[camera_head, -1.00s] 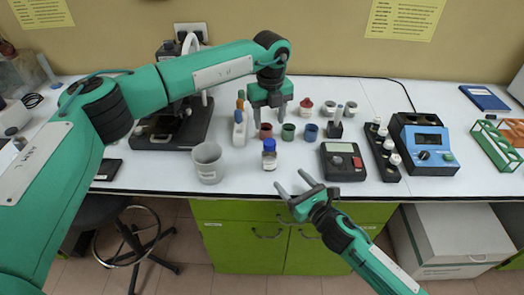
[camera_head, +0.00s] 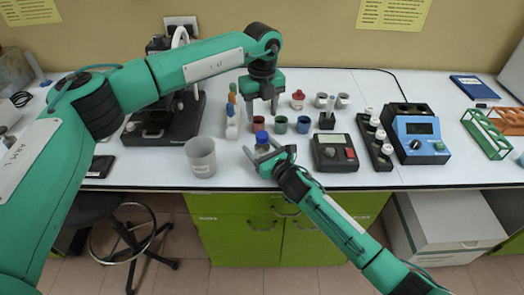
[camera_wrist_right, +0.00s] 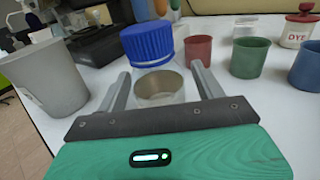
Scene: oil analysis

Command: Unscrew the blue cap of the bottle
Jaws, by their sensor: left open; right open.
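The bottle shows in the right wrist view with a ribbed blue cap (camera_wrist_right: 148,42) and a clear body (camera_wrist_right: 158,88) holding brownish contents. It stands upright on the table. In the head view the blue cap (camera_head: 262,138) shows just above my right gripper, which hides most of the body. My right gripper (camera_head: 261,152) is open, its fingers on either side of the bottle's body, with no clear grip on it; its fingers also show in the right wrist view (camera_wrist_right: 160,80). My left gripper (camera_head: 262,107) is open and empty, pointing down above and behind the bottle.
A grey beaker (camera_head: 201,158) stands left of the bottle. Red (camera_head: 258,123), green (camera_head: 281,125) and blue (camera_head: 303,125) cups stand close behind it. A dark device (camera_head: 336,152) is to the right, a microscope (camera_head: 165,115) to the left. The front table edge is near my right arm.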

